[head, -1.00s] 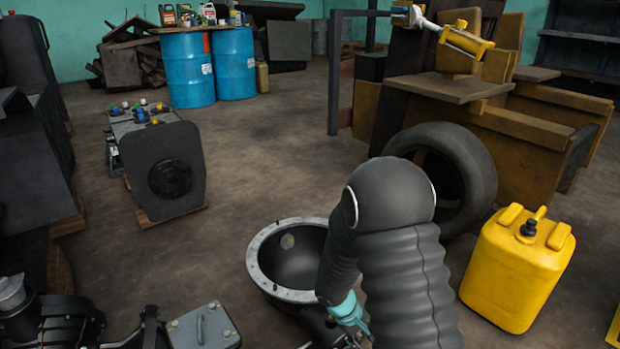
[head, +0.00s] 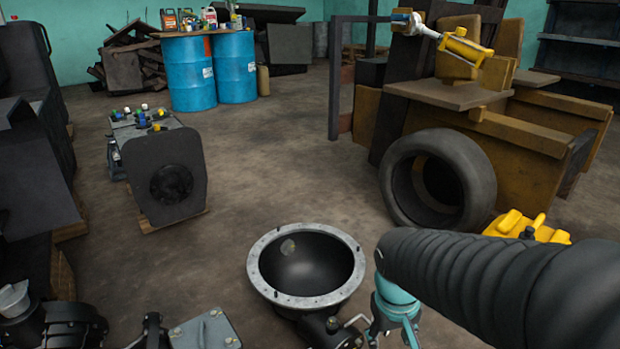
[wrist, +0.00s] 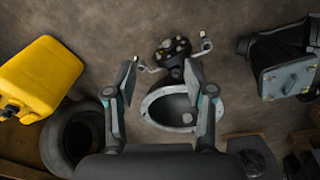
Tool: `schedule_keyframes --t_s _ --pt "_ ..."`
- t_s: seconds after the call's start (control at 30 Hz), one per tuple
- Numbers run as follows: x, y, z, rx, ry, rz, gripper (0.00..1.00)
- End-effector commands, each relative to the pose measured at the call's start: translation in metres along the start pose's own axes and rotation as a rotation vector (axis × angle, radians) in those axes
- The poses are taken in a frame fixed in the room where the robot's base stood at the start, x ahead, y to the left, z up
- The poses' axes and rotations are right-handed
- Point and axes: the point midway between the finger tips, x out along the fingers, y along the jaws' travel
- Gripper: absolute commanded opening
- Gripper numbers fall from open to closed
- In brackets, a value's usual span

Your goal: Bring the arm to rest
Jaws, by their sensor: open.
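My arm reaches in from the right of the head view, its dark ribbed sleeve nearly level. My gripper (head: 392,335) hangs from its end, pointing down, just right of a black bowl-shaped housing with a grey flange (head: 258,272). In the wrist view my gripper (wrist: 161,72) is open, its two fingers well apart with nothing held between them. The housing shows below and between the fingers there, with its flange (wrist: 148,110) facing up from the floor. I cannot tell the exact height of the fingertips above the floor.
A yellow jerrycan (head: 525,228) stands partly hidden behind my arm. A tyre (head: 395,180) leans near a yellow-brown forklift body (head: 520,140). Dark machine parts (head: 65,325) lie at lower left. A dark block (head: 165,175) sits at left.

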Motion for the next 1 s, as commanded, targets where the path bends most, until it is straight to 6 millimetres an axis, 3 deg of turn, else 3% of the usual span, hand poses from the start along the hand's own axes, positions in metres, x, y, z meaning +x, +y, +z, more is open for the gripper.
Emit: schedule_keyframes --t_s 0.1,0.5,0.6,0.7,1.0 --pt "-0.03 -0.001 0.014 0.053 0.077 -0.033 0.54" --pt "-0.108 0.008 0.046 0.167 0.347 -0.055 0.54" --pt "-0.119 0.011 0.049 0.178 0.386 -0.049 0.54" --pt "-0.124 0.013 0.051 0.186 0.405 -0.044 0.47" --pt "-0.125 0.014 0.051 0.191 0.405 -0.043 0.42"
